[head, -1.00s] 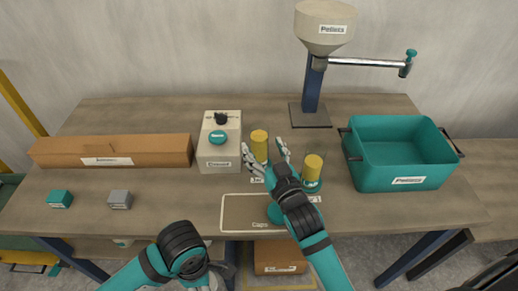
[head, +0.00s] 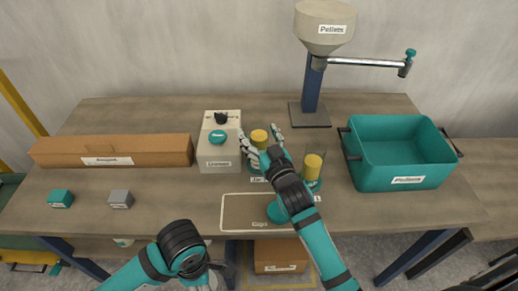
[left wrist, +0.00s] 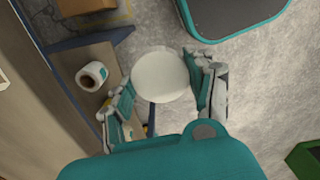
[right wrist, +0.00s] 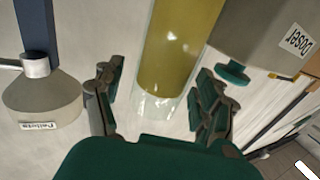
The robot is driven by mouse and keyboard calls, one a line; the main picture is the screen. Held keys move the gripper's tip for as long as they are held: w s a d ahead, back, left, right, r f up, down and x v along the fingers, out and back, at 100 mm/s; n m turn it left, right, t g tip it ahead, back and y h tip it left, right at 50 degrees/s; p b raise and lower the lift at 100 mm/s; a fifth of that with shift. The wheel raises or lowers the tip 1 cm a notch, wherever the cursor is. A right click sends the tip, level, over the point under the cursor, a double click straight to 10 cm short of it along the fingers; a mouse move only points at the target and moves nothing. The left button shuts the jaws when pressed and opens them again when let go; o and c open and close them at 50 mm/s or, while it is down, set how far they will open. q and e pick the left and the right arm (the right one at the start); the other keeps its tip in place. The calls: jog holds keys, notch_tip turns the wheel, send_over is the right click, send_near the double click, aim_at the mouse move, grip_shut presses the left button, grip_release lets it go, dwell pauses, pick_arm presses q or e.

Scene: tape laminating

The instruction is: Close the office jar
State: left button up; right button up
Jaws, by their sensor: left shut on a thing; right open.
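A jar with yellow contents (head: 259,137) stands on the table right of the grey doser box. My right gripper (head: 260,131) is open, with its fingers on either side of this jar. In the right wrist view the clear-walled jar (right wrist: 172,50) lies between the fingers, with gaps visible. A second yellow-filled jar (head: 313,166) stands to the right on a teal base. A round teal cap (head: 277,209) lies on the caps mat (head: 245,211), partly behind my right arm. My left gripper (left wrist: 165,80) is shut on a white round thing (left wrist: 160,76), low in front of the table.
The doser box (head: 219,152) stands close to the left of the jar. A teal pellets bin (head: 390,182) is at the right, and a hopper on a post (head: 312,95) behind. A long cardboard box (head: 120,150) and two small blocks lie at the left.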

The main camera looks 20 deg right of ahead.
grip_shut()
dwell(0.3)
jog(key=shift+r, duration=0.2)
pick_arm(q)
jog(key=shift+r, duration=0.1)
pick_arm(e)
jog(key=shift+r, duration=0.65)
pick_arm(q)
jog(key=shift+r, duration=0.15)
pick_arm(e)
notch_tip(320, 180, up, 2)
jog(key=shift+r, duration=0.15)
pick_arm(q)
jog(key=shift+f, duration=0.4)
pick_arm(e)
jog(key=s+d+r, duration=0.1)
jog(key=s+d, duration=0.1)
jog(key=s, duration=1.4)
